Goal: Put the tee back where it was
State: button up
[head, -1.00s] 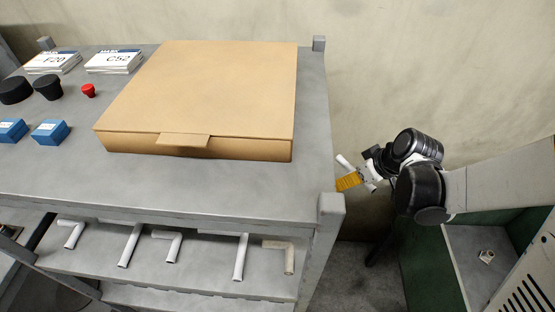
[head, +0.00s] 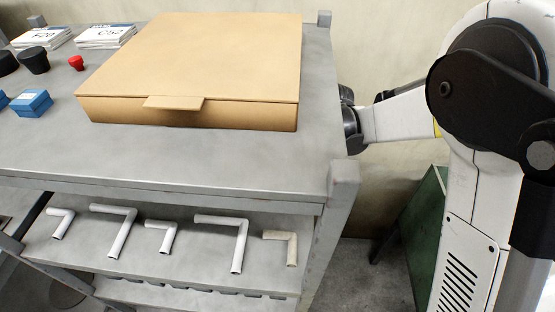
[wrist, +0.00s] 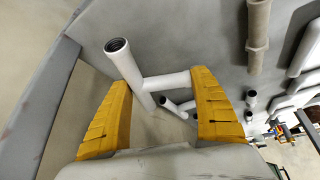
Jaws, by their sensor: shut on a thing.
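My gripper (wrist: 160,79) shows in the wrist view with its two yellow fingers around a white tee (wrist: 125,62). The tee's longer pipe slants between the fingers with an open dark end facing up. Its side branch reaches right to the right finger. The gripper is shut on the tee. In the head view both gripper and tee are hidden; only my arm shows, at the right edge of the grey bench (head: 250,165).
White elbow pipes (head: 240,240) and a beige elbow (head: 292,248) lie on the lower shelf; the beige pipe (wrist: 258,25) also shows in the wrist view. A grey post (head: 343,185) stands at the bench corner. A cardboard box (head: 195,60) covers much of the top.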

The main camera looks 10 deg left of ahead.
jog(key=shift+w+a, duration=0.15)
jog(key=shift+a, duration=0.25)
jog(key=shift+f, duration=0.25)
notch_tip(320, 180, down, 3)
jog(key=b, duration=0.2)
jog(key=shift+f+b, duration=0.1)
jog(key=shift+b, duration=0.2)
jog(key=o, duration=1.3)
